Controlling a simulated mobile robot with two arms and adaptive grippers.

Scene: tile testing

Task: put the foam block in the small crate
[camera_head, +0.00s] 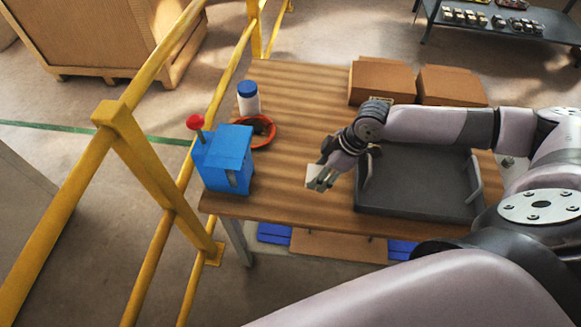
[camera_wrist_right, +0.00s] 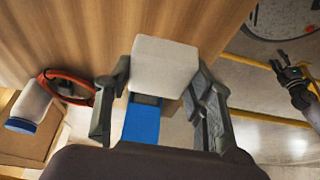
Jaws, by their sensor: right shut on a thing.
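A pale foam block (camera_head: 313,173) is held in my right gripper (camera_head: 325,172), over the table just left of the dark grey crate. In the right wrist view the foam block (camera_wrist_right: 165,65) sits between the two fingers of the right gripper (camera_wrist_right: 160,95). The dark grey crate (camera_head: 415,204) is shallow, with raised handles at its left and right ends. It lies on the right part of the wooden table, and my right arm covers part of its far side. My left gripper (camera_wrist_right: 283,72) shows small at the right of the right wrist view, with its jaw state unclear.
A blue machine with a red knob (camera_head: 225,160) stands at the table's left front corner. Cardboard boxes (camera_head: 383,78) stand at the back. Yellow rails (camera_head: 145,170) run along the left.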

